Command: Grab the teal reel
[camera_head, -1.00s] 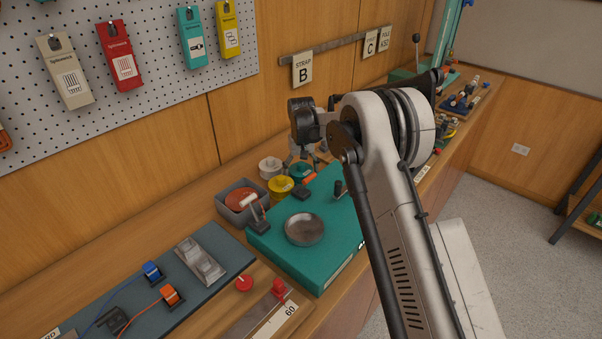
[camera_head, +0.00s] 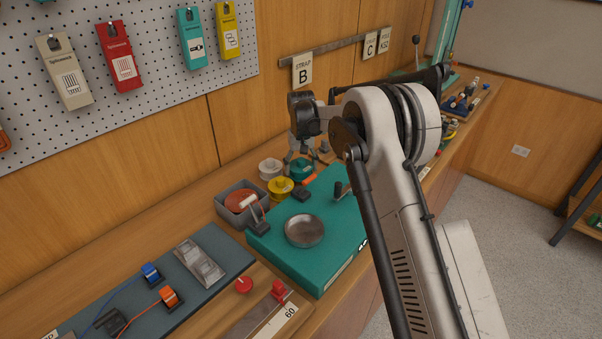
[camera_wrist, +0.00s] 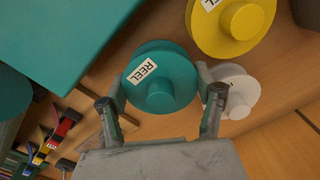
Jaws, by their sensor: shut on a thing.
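The teal reel (camera_wrist: 161,82), with a white REEL label, is between the two fingers of my gripper (camera_wrist: 160,90) in the wrist view. The fingers are closed on its sides. In the head view the teal reel (camera_head: 302,171) is at the back edge of the teal case, below my gripper (camera_head: 299,152), which partly covers it. I cannot tell whether the reel is resting on the bench or just off it.
A yellow reel (camera_head: 280,188) and a white reel (camera_head: 270,169) stand close by the teal one. A grey bin (camera_head: 231,212) holds a reddish disc. The teal case (camera_head: 290,267) with a round metal dish (camera_head: 304,231) fills the bench in front.

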